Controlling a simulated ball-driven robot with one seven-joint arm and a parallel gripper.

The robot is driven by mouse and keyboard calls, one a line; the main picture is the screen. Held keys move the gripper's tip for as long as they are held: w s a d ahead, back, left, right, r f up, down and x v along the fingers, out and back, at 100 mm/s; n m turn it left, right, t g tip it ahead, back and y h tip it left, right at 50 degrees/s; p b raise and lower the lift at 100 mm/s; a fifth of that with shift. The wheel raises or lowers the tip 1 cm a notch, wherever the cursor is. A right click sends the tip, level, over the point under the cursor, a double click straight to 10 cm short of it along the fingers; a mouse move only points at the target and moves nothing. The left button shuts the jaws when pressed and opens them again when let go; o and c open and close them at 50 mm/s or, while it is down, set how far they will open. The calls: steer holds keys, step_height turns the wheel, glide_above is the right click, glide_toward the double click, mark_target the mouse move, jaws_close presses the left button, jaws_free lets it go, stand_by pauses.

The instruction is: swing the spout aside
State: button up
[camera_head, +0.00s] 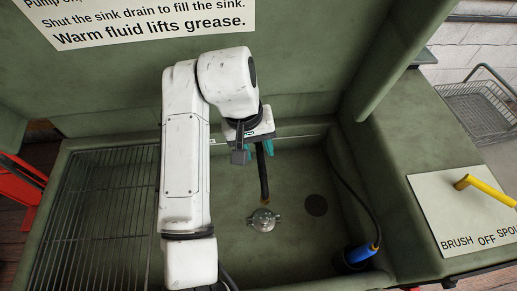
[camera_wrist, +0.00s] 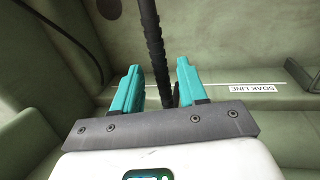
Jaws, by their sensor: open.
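The spout (camera_head: 263,178) is a black ribbed hose with a brass-coloured tip, hanging down into the green sink in the head view. In the wrist view the spout (camera_wrist: 155,50) passes between my two teal fingers. My gripper (camera_head: 258,149) is at the upper part of the spout, and its jaws stand open. In the wrist view my gripper (camera_wrist: 158,75) shows gaps on both sides of the hose. I cannot tell whether either finger touches it. The top of the spout is hidden behind my arm in the head view.
A round metal part (camera_head: 263,220) lies on the sink floor below the spout tip, beside a dark drain (camera_head: 316,205). A blue-handled brush (camera_head: 360,254) with a black hose is at the right. A wire rack (camera_head: 100,205) is at left. A yellow lever (camera_head: 485,190) stands on a panel.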

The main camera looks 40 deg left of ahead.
steer(key=shift+d+f, duration=0.1)
steer(key=shift+f, duration=0.45)
jaws_close()
stand_by(0.4)
